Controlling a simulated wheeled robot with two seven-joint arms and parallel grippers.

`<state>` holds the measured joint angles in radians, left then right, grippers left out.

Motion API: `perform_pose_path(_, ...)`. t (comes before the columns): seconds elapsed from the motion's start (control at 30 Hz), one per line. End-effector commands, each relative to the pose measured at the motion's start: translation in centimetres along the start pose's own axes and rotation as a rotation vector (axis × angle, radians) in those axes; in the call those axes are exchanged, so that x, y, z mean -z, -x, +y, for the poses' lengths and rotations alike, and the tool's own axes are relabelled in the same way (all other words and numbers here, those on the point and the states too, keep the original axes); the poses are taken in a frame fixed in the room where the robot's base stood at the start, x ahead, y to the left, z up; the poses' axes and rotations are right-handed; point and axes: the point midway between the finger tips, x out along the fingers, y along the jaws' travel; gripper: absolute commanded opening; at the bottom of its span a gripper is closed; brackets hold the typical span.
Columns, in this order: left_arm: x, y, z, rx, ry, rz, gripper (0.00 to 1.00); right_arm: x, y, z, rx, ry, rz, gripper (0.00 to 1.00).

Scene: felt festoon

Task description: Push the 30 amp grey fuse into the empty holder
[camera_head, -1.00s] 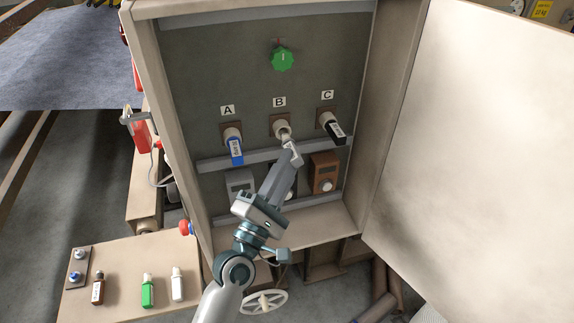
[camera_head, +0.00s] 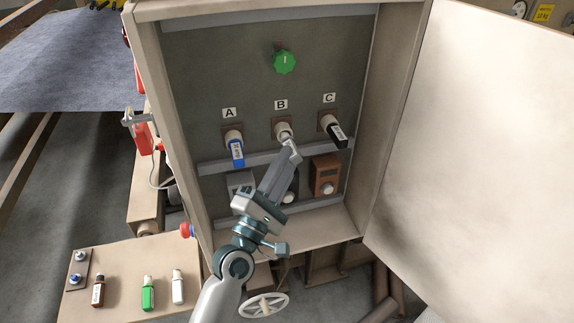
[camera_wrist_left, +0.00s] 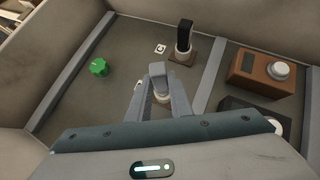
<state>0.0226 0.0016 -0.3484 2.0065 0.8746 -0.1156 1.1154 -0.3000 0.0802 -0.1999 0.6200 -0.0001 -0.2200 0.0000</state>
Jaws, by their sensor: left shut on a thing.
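My left gripper (camera_head: 290,150) is shut on the grey fuse (camera_wrist_left: 156,74) in front of holder B, inside the open cabinet. In the wrist view the fuse's grey body shows between the two fingers (camera_wrist_left: 160,92), with a pale round ring just below it. Holder B (camera_head: 282,130) is a pale round socket in the middle of the row. The fuse lines up with it, but I cannot tell how deep it sits. Holder A bears a blue fuse (camera_head: 237,152) and holder C a black fuse (camera_head: 338,135). My right gripper is out of view.
A green knob (camera_head: 284,62) is above the holders. A brown box (camera_head: 325,175) with a pale knob sits below holder C. The open cabinet door (camera_head: 490,140) fills the right side. A side table (camera_head: 125,308) holds brown, green and white fuses.

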Motion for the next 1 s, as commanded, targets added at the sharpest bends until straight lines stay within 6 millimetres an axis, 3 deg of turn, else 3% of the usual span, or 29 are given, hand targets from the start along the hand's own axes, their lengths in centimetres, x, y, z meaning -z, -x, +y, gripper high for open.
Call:
perform_pose_path(0.87,1.6,-1.5,0.0,-0.001,0.0,-0.001,0.0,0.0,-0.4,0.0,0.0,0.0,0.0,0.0)
perform_pose_path(0.9,1.6,-1.5,0.0,-0.001,0.001,-0.001,0.28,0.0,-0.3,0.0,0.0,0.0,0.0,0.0)
perform_pose_path(0.97,1.6,-1.5,0.0,-0.001,0.001,-0.001,0.41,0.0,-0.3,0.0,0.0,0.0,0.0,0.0)
perform_pose_path(1.0,1.6,-1.5,0.0,-0.001,0.001,-0.001,0.41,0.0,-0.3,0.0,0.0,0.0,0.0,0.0)
